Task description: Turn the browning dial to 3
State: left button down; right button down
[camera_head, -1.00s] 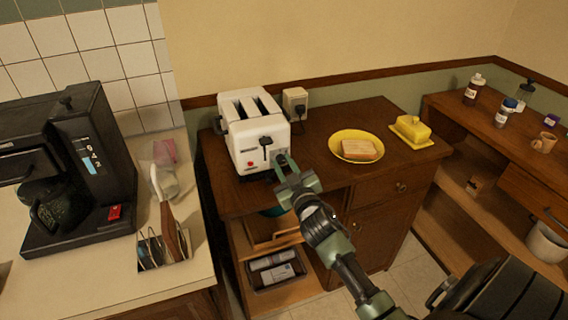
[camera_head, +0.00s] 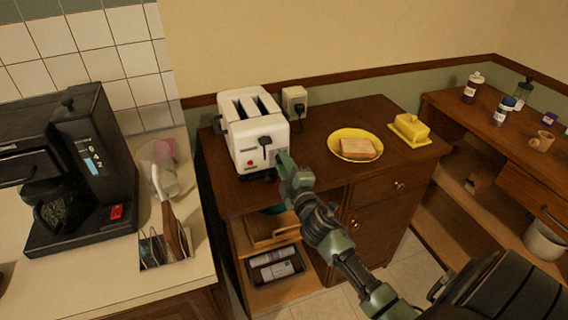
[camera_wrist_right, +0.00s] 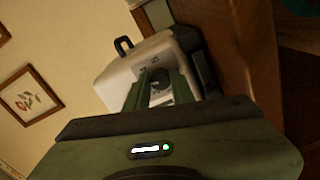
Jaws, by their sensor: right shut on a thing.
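The white toaster (camera_head: 251,137) stands on the wooden cabinet, with two slots on top and a black lever on its front. My right gripper (camera_head: 284,163) is at the lower right of the toaster's front face. In the right wrist view, my right gripper (camera_wrist_right: 160,88) is shut on the dark round browning dial (camera_wrist_right: 159,87), with one finger on each side. Part of the dial's printed scale shows beyond it, but I cannot read its setting. In the head view the gripper hides the dial. My left gripper is not in view.
A yellow plate with bread (camera_head: 357,147) and a yellow butter dish (camera_head: 410,129) stand right of the toaster. An outlet with a plug (camera_head: 295,103) is behind it. A coffee maker (camera_head: 70,172) and a rack (camera_head: 166,247) occupy the left counter.

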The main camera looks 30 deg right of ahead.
jog(key=shift+n, duration=1.5)
jog(key=c, duration=1.2)
grip_release()
jog(key=b+v, duration=0.1)
jog(key=v, duration=0.6)
jog(key=shift+s+a, duration=0.15)
jog(key=shift+s, duration=0.25)
jog(key=shift+f, duration=0.1)
